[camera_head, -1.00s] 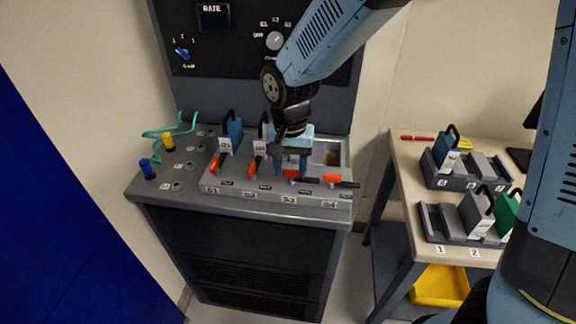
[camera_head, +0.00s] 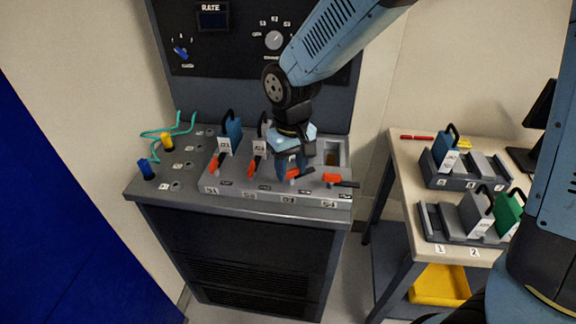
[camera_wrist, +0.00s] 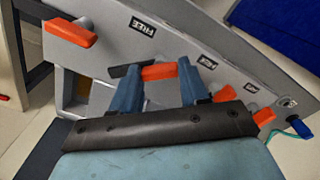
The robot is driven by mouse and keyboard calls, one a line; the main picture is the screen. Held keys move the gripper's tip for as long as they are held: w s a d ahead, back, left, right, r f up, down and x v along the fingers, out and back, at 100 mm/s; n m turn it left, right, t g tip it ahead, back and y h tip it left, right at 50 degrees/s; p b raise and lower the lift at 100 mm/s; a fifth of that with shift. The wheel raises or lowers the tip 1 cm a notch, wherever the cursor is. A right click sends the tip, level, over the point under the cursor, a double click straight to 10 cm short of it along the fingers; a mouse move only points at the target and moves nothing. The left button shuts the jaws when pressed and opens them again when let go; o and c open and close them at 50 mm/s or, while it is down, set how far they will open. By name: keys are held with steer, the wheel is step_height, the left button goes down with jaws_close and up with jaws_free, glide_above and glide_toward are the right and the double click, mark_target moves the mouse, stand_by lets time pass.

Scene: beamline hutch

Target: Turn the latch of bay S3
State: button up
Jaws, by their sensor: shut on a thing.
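The latch of bay S3 (camera_head: 294,174), orange with a dark bar, sits on the sloped front of the grey bay rack (camera_head: 240,190) above the S3 label. Its dark bar slants up to the right. My gripper (camera_head: 291,170) reaches down over it. In the wrist view the fingers of my gripper (camera_wrist: 160,76) are shut on the orange part of the S3 latch (camera_wrist: 158,72), one at each end. The S4 latch (camera_head: 331,178) lies nearly level to the right. The S2 latch (camera_head: 252,166) and S1 latch (camera_head: 216,162) are steeply tilted. My gripper hides part of bay S3.
A blue module (camera_head: 231,132) stands in bay S1, and a labelled one (camera_head: 261,146) in S2. Bay S4 (camera_head: 333,157) looks empty. Blue (camera_head: 147,170) and yellow (camera_head: 167,143) plugs stand at left. A side table (camera_head: 402,160) at right holds module racks.

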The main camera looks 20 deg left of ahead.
mark_target(291, 170)
steer(key=n, duration=0.5)
steer(key=shift+n, duration=2.4)
steer(key=o, duration=1.1)
steer(key=shift+c, duration=0.2)
steer(key=shift+r, duration=0.1)
step_height(291, 170, up, 14)
steer(key=shift+f, duration=0.2)
